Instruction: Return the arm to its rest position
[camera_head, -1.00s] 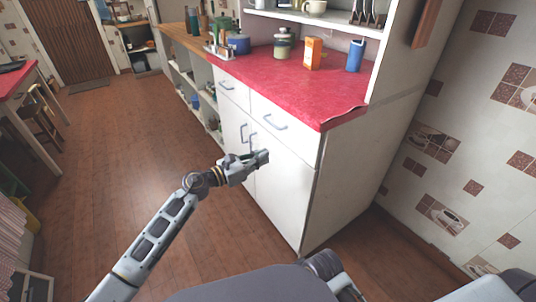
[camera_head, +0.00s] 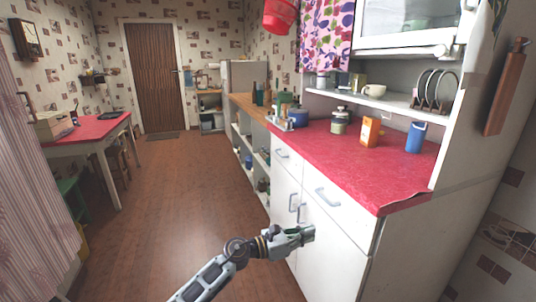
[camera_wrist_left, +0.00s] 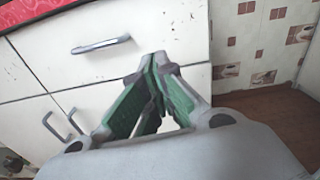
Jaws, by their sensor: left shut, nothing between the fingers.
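My left gripper (camera_head: 304,235) is in front of the white cabinet (camera_head: 335,250), near the door handles. In the left wrist view the left gripper (camera_wrist_left: 158,62) shows its green-lined fingers with the tips together and nothing held between them. Behind the fingers are the white cabinet front and a drawer handle (camera_wrist_left: 101,45), apart from the gripper as far as I can tell. My left arm reaches in from the bottom of the head view. My right gripper is not in view.
The cabinet's red counter (camera_head: 350,172) holds an orange box (camera_head: 370,131), a blue cup (camera_head: 415,137) and a jar (camera_head: 339,122). Two door handles (camera_head: 296,208) stick out near my gripper. The wooden floor (camera_head: 165,200) to the left is clear. A red table (camera_head: 90,130) stands at the far left.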

